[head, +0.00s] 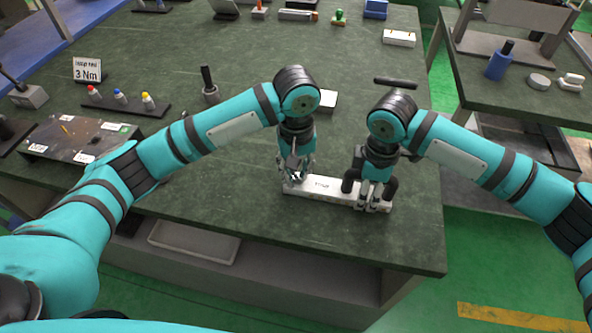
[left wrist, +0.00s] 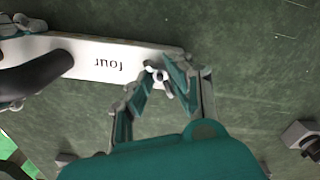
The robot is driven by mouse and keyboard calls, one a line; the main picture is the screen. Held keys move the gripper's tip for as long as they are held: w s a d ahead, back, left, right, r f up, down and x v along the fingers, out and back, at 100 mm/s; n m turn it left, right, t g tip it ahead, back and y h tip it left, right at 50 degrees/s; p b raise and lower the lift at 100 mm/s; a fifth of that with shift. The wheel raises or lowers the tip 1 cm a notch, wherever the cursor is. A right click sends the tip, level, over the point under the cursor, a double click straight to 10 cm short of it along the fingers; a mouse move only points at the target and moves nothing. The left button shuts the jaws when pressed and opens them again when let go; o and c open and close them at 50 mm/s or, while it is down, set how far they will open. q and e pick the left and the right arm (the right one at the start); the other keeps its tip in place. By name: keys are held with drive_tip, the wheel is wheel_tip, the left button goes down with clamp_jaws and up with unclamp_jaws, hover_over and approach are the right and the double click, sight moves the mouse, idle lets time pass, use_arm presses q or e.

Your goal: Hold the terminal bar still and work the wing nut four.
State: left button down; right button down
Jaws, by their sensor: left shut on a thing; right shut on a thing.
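The terminal bar (head: 335,191) is a long pale block lying near the table's front edge, with the word "four" printed on it. It also shows in the left wrist view (left wrist: 85,58). My left gripper (head: 297,177) points down at the bar's left end. Its fingertips (left wrist: 159,76) are closed on a small pale piece beside the "four" label, which appears to be wing nut four; the fingers hide most of it. My right gripper (head: 374,204) is shut on the bar's right end. Dark curved parts beside it partly cover the bar.
A "3 Nm" sign (head: 88,70), a rack of coloured-tip tools (head: 121,99) and a dark labelled board (head: 78,138) stand at the left. An upright black-handled tool (head: 209,85) stands behind my left arm. The table around the bar's front is clear.

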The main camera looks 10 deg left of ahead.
sight(295, 177)
use_arm(q)
drive_tip(key=m, duration=0.7)
use_arm(e)
drive_tip(key=shift+d+f, duration=0.1)
drive_tip(key=shift+f, duration=0.1)
use_arm(q)
drive_tip(key=m, duration=0.6)
drive_tip(key=shift+m, duration=0.4)
drive_tip(key=m, duration=1.3)
drive_tip(key=shift+m, duration=0.3)
drive_tip(key=c, duration=1.2)
unclamp_jaws()
wheel_tip(295, 177, up, 12)
drive_tip(key=shift+s+r, duration=0.1)
